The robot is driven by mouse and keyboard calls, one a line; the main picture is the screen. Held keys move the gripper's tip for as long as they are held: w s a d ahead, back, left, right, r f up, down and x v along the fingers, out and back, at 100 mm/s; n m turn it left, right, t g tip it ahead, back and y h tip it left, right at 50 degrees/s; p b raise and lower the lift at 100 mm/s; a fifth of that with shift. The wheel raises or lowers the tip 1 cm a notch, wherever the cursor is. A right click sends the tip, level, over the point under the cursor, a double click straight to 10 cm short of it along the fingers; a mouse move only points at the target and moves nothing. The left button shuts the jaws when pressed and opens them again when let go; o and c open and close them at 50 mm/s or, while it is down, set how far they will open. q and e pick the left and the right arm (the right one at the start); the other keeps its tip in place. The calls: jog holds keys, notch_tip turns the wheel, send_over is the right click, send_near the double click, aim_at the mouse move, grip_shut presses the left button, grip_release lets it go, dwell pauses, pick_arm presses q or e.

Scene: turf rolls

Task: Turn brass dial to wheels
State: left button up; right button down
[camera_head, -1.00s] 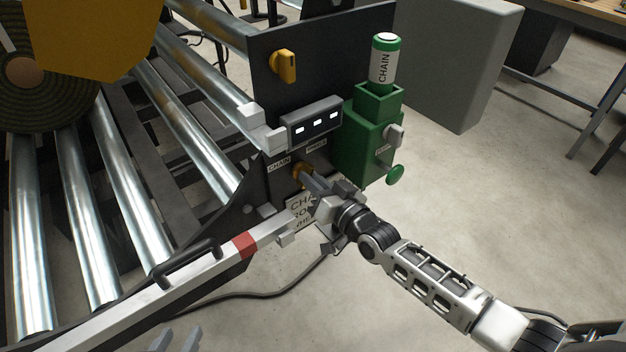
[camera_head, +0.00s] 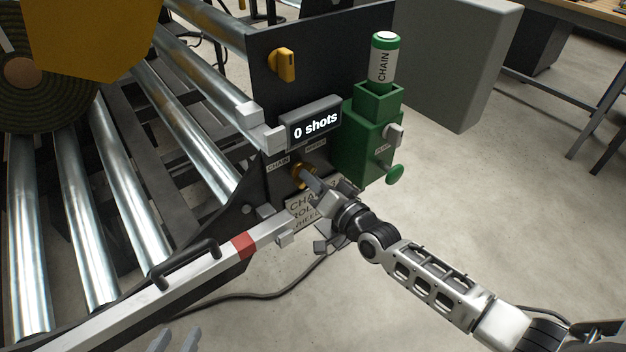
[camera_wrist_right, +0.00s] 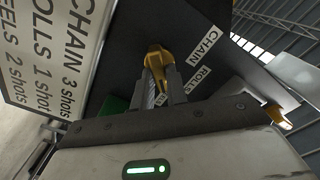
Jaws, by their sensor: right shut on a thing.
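The brass dial (camera_head: 299,174) sits on the dark control panel (camera_head: 285,120), below the display (camera_head: 312,125), which reads "0 shots". My right gripper (camera_head: 313,184) is shut on the dial; in the right wrist view its fingers (camera_wrist_right: 163,85) grip the brass dial (camera_wrist_right: 155,57). The wrist view shows labels CHAIN (camera_wrist_right: 203,46) and ROLLS (camera_wrist_right: 198,81) beside it; a third label is mostly hidden by the fingers. I cannot tell which label the dial points to. My left gripper (camera_head: 175,341) is open and empty at the bottom edge, only its fingertips showing.
A green lubricator box (camera_head: 368,140) with a CHAIN canister (camera_head: 383,60) stands right of the panel. A yellow knob (camera_head: 285,65) is above the display. A white rail (camera_head: 200,265) with a black handle runs in front. A sign (camera_wrist_right: 50,45) lists shots. Rollers lie left.

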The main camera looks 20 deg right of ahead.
jog(key=c, duration=1.4)
grip_release()
pick_arm(q)
jog(key=shift+s+r+p, duration=0.1)
jog(key=shift+r+p, duration=0.05)
jog(key=shift+p, duration=0.5)
pick_arm(e)
jog(key=v, duration=1.6)
